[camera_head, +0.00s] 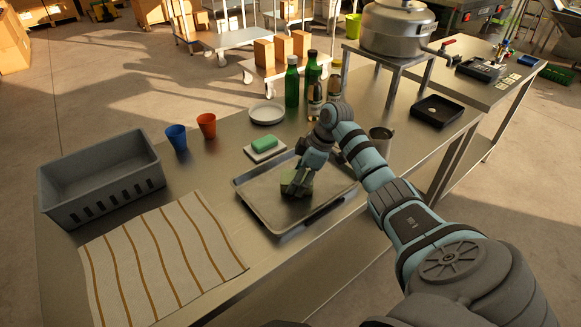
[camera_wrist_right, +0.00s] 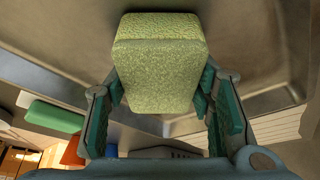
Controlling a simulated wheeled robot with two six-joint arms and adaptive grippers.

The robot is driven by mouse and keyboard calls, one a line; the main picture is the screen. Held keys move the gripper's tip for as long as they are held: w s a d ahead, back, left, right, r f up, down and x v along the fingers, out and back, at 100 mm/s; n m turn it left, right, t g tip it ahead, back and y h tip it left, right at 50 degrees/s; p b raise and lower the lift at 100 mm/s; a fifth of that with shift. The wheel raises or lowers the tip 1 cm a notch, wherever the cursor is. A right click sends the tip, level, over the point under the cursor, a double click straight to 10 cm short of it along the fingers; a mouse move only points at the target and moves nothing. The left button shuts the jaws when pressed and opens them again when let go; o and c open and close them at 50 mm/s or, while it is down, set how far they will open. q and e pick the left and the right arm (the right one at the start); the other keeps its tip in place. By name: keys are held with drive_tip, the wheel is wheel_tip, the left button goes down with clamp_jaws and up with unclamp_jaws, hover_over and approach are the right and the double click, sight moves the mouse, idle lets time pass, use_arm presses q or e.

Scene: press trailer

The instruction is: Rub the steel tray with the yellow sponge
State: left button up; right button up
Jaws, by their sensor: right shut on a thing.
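The steel tray (camera_head: 259,205) lies on the metal table, left of my right arm; its surface and raised rim also show in the right wrist view (camera_wrist_right: 255,45). My right gripper (camera_head: 302,180) reaches down over the tray's middle. It is shut on the yellow sponge (camera_wrist_right: 160,62), which looks yellow-green and sits between the two teal finger pads. In the head view the sponge (camera_head: 297,190) is at the tray surface; I cannot tell for certain whether it touches. My left gripper is not in view.
Behind the tray, a green soap bar (camera_head: 264,144) sits on a white dish. A blue cup (camera_head: 177,137), an orange cup (camera_head: 207,125), a white plate (camera_head: 267,112) and bottles (camera_head: 292,83) stand farther back. A grey crate (camera_head: 102,178) and striped cloth (camera_head: 160,262) lie left. A metal cup (camera_head: 381,140) stands right.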

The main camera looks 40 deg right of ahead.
sight(288, 181)
drive_tip(key=a, duration=0.3)
drive_tip(key=shift+w+a, duration=0.15)
drive_tip(key=shift+a, duration=0.1)
drive_tip(key=shift+d+f+b, duration=0.15)
drive_tip(key=shift+d+b, duration=0.05)
drive_tip(key=shift+b, duration=0.4)
drive_tip(key=shift+d+r, duration=0.2)
drive_tip(key=shift+d, duration=0.05)
drive_tip(key=shift+w+d, duration=0.25)
drive_tip(key=shift+d, duration=0.35)
drive_tip(key=shift+s+d+f, duration=0.15)
drive_tip(key=shift+d, duration=0.75)
drive_tip(key=shift+s+a+r+p, duration=0.1)
drive_tip(key=shift+r+p, duration=0.15)
drive_tip(key=shift+p, duration=0.8)
drive_tip(key=a+p, duration=0.3)
drive_tip(key=shift+a+p, duration=0.2)
drive_tip(key=shift+p, duration=0.15)
drive_tip(key=shift+w+r+p, duration=0.2)
drive_tip(key=shift+r+p, duration=0.55)
drive_tip(key=shift+r, duration=0.2)
use_arm(q)
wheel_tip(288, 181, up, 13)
drive_tip(key=p, duration=0.7)
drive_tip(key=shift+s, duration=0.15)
use_arm(e)
wheel_tip(288, 181, up, 6)
drive_tip(key=shift+f, duration=0.1)
